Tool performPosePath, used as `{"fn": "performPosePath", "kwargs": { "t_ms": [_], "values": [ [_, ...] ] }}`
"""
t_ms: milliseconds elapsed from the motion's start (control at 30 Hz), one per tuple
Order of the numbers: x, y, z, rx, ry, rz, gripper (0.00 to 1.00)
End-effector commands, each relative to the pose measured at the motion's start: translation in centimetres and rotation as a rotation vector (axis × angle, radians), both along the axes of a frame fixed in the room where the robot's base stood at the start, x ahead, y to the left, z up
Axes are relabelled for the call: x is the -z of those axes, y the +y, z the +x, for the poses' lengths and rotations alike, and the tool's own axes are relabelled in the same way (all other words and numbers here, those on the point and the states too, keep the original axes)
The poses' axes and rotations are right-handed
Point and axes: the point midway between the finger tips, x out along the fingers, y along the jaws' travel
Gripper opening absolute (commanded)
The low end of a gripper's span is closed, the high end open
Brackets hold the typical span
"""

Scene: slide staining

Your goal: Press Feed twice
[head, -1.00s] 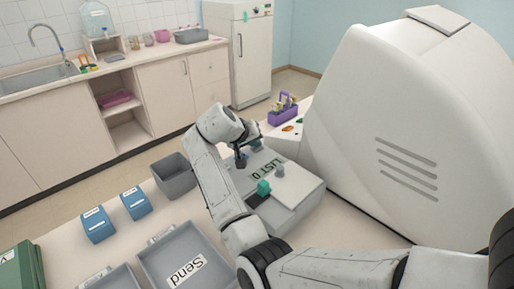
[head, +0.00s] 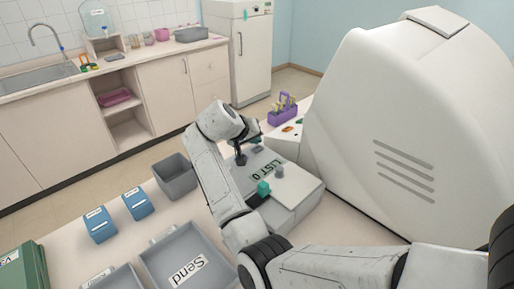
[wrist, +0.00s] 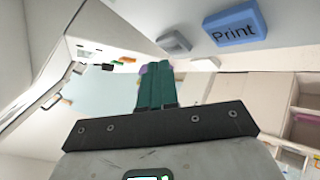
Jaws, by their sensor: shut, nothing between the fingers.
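A pale labelling device (head: 300,190) with the text "LIST 0" on its top stands on the bench in the head view. A teal block (head: 263,188) and a grey knob (head: 279,171) sit on its near part. My gripper (head: 240,160) is over the far left part of the device, partly behind my own arm. In the wrist view its teal fingers (wrist: 155,85) are shut together and empty. A blue button marked "Print" (wrist: 234,28) and a plain grey block (wrist: 174,42) are beyond the fingertips. I cannot read a Feed label or tell contact.
A large white machine (head: 400,130) stands close on the right. A grey bin (head: 175,178), two blue boxes (head: 100,225) and a grey tray marked "Send" (head: 160,262) are on the left. A purple caddy (head: 283,110) stands behind the device.

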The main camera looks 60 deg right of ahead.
Motion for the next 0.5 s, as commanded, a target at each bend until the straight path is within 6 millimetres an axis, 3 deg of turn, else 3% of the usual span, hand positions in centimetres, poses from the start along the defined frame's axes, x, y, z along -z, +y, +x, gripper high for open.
{"fn": "performPosePath", "kwargs": {
  "t_ms": [500],
  "values": [
    [-4.5, 0.0, 0.0, 0.001, -0.001, 0.000, 0.00]
  ]
}}
